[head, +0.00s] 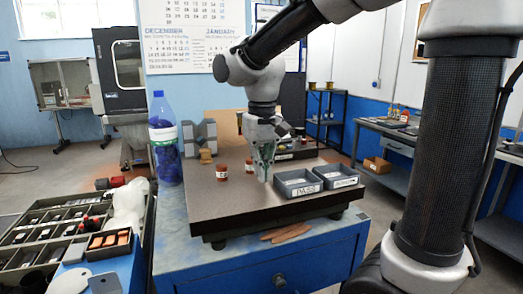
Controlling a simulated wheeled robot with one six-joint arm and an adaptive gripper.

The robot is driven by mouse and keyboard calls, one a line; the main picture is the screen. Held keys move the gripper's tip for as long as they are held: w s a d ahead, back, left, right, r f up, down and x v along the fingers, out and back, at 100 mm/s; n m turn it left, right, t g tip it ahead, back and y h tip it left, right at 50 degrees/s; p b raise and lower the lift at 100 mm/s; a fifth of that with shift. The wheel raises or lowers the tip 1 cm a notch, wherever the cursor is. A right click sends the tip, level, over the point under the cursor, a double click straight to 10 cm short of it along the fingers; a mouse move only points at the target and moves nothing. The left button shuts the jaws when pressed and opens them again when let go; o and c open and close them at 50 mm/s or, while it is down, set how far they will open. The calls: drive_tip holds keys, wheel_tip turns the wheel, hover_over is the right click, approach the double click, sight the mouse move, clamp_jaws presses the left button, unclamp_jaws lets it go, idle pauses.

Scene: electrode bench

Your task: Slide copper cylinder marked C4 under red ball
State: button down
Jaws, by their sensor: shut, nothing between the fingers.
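Two small copper-red cylinders stand upright on the dark surface plate (215,198) in the head view: one at the left (222,173) and one a little further right and back (249,166). Both carry pale labels too small to read, so I cannot tell which is C4. My gripper (264,178) points down, shut and empty, just right of the right cylinder and close to the plate; I cannot tell if it touches the plate. I cannot make out a red ball for certain.
Two grey trays (298,190) (336,183) sit just right of my gripper. A blue bottle (166,150) and grey blocks (199,137) stand at the left. Brown strips (286,233) lie before the plate. The plate's front left is clear.

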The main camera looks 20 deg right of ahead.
sight(248, 159)
wheel_tip(248, 159, down, 2)
drive_tip(key=w, duration=0.2)
drive_tip(key=shift+w+r, duration=0.15)
drive_tip(key=shift+w, duration=0.85)
drive_tip(key=w, duration=0.7)
drive_tip(key=shift+a, duration=0.1)
